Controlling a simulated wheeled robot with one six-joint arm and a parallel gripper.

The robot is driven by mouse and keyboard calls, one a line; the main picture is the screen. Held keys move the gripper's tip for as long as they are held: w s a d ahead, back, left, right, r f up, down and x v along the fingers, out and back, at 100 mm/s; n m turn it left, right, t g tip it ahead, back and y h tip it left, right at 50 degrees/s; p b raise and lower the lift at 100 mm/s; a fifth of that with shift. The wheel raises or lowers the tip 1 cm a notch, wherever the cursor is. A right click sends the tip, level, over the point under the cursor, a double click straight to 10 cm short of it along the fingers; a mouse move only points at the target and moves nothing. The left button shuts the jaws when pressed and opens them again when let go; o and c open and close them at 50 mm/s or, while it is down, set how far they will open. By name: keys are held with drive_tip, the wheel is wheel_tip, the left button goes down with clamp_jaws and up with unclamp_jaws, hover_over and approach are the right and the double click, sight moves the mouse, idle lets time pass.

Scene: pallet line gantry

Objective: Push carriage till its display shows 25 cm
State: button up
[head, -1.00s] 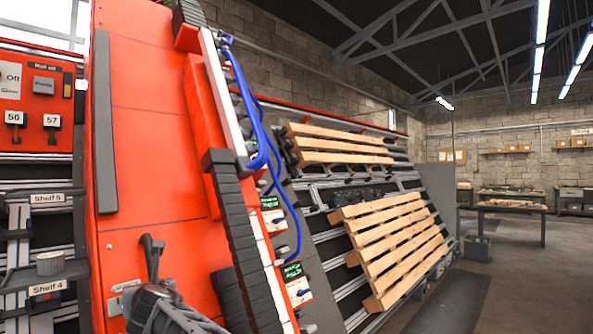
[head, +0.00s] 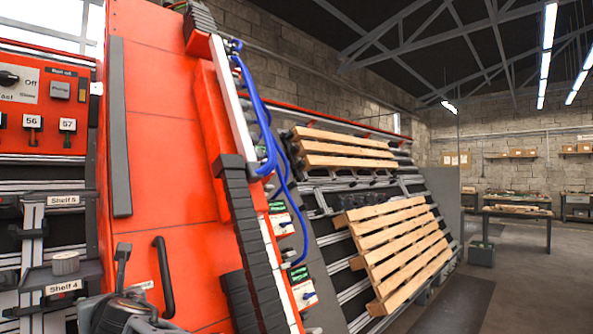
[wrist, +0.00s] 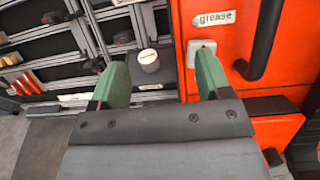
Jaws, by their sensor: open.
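The tall orange-red carriage (head: 165,130) fills the left middle of the head view, and part of its face shows at right in the wrist view (wrist: 285,100). A black bar handle (head: 163,277) stands on its lower face, also in the wrist view (wrist: 262,45). Two small green-lit displays, an upper one (head: 277,207) and a lower one (head: 299,272), sit right of the carriage; their digits are too small to read. My gripper (wrist: 160,78) is open and empty, its green fingers spread; the right finger overlaps the carriage edge in the picture. Contact cannot be told.
A grease label (wrist: 213,19) is on the carriage. A shelf rack (head: 45,265) at left holds a grey round pot (head: 65,262). Wooden pallets (head: 400,250) lean at right; open floor (head: 510,290) lies beyond them.

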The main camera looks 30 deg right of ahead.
drive_tip(key=s, duration=0.1)
drive_tip(key=d+r+p, duration=0.1)
drive_tip(key=s+d, duration=0.1)
drive_tip(key=shift+s+r, duration=0.25)
drive_tip(key=shift+s, duration=0.1)
drive_tip(key=shift+a, duration=0.1)
idle(0.4)
